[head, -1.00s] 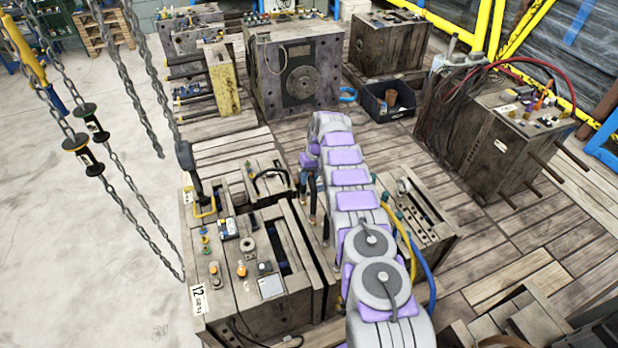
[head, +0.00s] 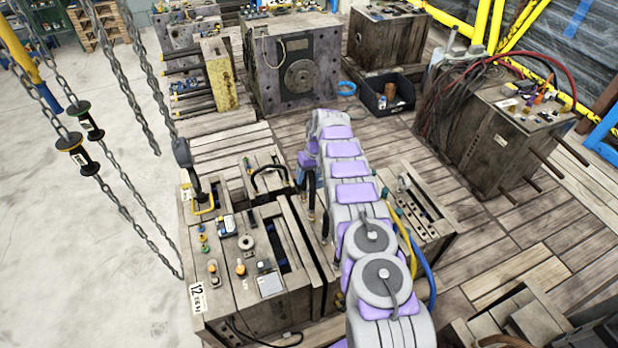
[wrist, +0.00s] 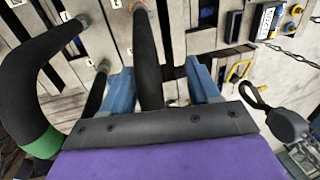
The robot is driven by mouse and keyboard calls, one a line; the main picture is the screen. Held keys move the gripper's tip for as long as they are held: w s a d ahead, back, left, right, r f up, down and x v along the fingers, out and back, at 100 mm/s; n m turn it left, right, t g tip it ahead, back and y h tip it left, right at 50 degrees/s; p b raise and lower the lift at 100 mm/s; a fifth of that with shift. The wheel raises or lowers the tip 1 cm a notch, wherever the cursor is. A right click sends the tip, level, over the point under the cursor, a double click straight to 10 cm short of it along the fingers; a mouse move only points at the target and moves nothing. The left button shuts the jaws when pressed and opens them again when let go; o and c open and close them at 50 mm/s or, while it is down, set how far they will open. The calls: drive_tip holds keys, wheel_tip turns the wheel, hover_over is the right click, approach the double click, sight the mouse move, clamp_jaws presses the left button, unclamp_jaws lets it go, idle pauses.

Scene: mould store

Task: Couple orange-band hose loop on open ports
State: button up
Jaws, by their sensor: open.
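In the wrist view my gripper (wrist: 159,68) is open, its two blue fingers apart. A thick black hose (wrist: 148,45) runs between them without visible closing on it. Its far end has an orange-tan band (wrist: 138,6) close to the mould face. A second black hose (wrist: 35,60) with a green band (wrist: 42,145) curves at the left. A grey-green port (wrist: 103,66) shows beside the left finger. In the head view my gripper (head: 309,185) is over the near wooden-looking mould (head: 250,320), partly hidden by my arm. Which hose ends are seated cannot be told.
Chains (head: 130,70) hang at the left with black spools (head: 88,120). A black bin (head: 385,100) stands behind my arm. Yellow and blue hoses (head: 425,280) lie right of it. A hook (wrist: 285,122) is right of the gripper. Pale floor (head: 90,250) is clear at left.

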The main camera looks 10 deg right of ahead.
drive_tip(key=r, duration=0.3)
drive_tip(key=d+r+p, duration=0.1)
drive_tip(key=r, duration=0.2)
drive_tip(key=d+r+p, duration=0.1)
drive_tip(key=r, duration=0.2)
drive_tip(key=shift+w+r, duration=0.2)
drive_tip(key=shift+w, duration=0.1)
drive_tip(key=shift+w+d+r+p, duration=0.1)
drive_tip(key=shift+d+r+p, duration=0.15)
drive_tip(key=shift+r+p, duration=0.7)
drive_tip(key=shift+r, duration=0.1)
drive_tip(key=s+a+r+m, duration=0.1)
drive_tip(key=s+r, duration=0.8)
drive_tip(key=r, duration=0.3)
drive_tip(key=s+a+r, duration=0.2)
drive_tip(key=s+r, duration=0.8)
drive_tip(key=r, duration=0.2)
drive_tip(key=s+r+m+g+h, duration=0.1)
drive_tip(key=s+r, duration=0.1)
drive_tip(key=s, duration=0.8)
drive_tip(key=s+r+h, duration=0.1)
drive_tip(key=s+r, duration=0.1)
drive_tip(key=s, duration=0.8)
drive_tip(key=s+f, duration=0.2)
drive_tip(key=s, duration=0.7)
drive_tip(key=s+f, duration=0.2)
drive_tip(key=s, duration=0.8)
drive_tip(key=shift+s+d, duration=0.15)
drive_tip(key=shift+d, duration=0.2)
